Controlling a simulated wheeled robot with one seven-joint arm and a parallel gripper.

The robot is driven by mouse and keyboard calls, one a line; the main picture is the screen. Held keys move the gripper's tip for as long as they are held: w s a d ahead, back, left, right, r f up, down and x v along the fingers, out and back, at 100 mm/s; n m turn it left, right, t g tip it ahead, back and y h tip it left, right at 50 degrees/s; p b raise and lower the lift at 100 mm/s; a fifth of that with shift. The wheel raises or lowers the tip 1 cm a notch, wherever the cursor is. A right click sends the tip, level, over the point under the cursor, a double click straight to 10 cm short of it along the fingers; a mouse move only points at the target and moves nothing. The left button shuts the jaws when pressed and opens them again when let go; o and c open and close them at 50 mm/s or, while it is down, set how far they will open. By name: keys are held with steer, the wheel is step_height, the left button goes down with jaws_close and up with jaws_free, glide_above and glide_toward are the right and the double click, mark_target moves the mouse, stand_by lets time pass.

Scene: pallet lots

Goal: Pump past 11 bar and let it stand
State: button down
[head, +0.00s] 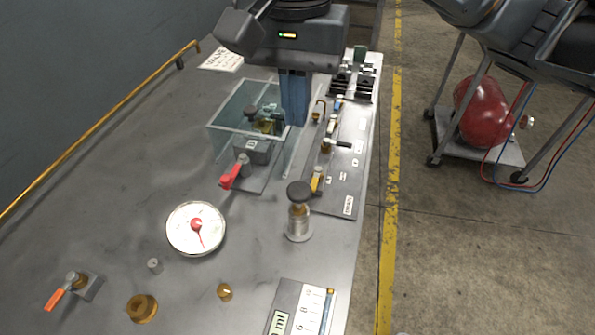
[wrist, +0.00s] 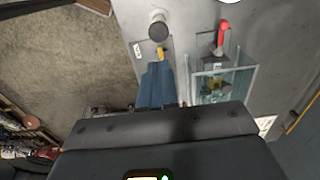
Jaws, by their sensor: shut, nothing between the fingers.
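The pump (head: 299,222) stands upright on the grey bench, with a brass-and-steel body and a dark round knob on top; its knob (wrist: 158,17) also shows at the top of the wrist view. A round white gauge (head: 182,238) with a red hub and needle lies left of the pump. The needle points down and slightly right; its figures are too small to read. My gripper (head: 296,121) has blue fingers pressed together, pointing down behind the pump and apart from it. The fingers (wrist: 158,66) are shut and empty in the wrist view.
A clear guard box (head: 222,139) and a red-handled valve (head: 235,171) stand left of my fingers. A panel with small levers (head: 346,182) lies right. An orange-handled valve (head: 62,293), brass fittings (head: 142,308) and a scale card (head: 287,303) are nearer. A red tank (head: 484,112) stands beyond the bench.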

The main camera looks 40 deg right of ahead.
mark_target(298, 188)
step_height(298, 188, down, 13)
steer(key=shift+s, duration=0.1)
stand_by(0.3)
steer(key=shift+f, duration=0.1)
steer(key=shift+f+b, duration=0.75)
steer(key=shift+f, duration=1)
steer(key=shift+s, duration=0.1)
